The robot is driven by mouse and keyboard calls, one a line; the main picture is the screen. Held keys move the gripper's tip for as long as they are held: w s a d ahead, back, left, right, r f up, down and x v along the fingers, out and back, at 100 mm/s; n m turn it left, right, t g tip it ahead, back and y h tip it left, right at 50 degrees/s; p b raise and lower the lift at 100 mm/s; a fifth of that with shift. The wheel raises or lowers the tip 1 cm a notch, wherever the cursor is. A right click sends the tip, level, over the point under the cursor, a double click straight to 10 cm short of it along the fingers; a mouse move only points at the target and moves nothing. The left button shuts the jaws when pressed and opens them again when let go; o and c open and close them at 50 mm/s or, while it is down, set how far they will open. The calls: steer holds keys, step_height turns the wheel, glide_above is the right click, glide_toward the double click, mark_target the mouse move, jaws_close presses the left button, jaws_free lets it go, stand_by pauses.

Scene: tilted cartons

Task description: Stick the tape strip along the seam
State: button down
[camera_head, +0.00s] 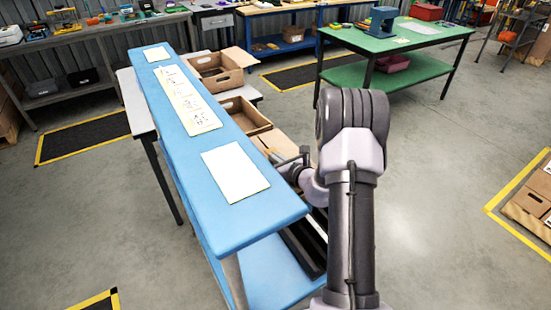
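Several brown cartons stand in a row beside the raised blue shelf. The far carton (213,73) is open with its flaps up. The middle carton (240,116) is also open and looks empty. The near carton (272,141) is partly hidden by the shelf and my arm; its visible top looks flat. My gripper (303,156) is at this near carton, small and dark, partly hidden by my wrist. I cannot tell whether it touches the carton or whether its fingers are open. I cannot make out the tape strip or the seam.
The blue shelf (272,218) runs along the left of the cartons, close to my wrist, with paper sheets (234,171) on it. A green table (396,40) stands behind at right. Open floor (440,150) lies right of my arm. More cartons (533,195) sit at the right edge.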

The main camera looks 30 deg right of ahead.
steer(key=c, duration=1.6)
jaws_free()
steer(key=shift+s, duration=0.15)
steer(key=d+p+v, duration=0.1)
steer(key=p+v, duration=0.2)
steer(key=v, duration=1.4)
step_height(320, 180, up, 6)
steer(key=a+p, duration=0.1)
steer(key=p, duration=0.4)
steer(key=shift+r, duration=0.1)
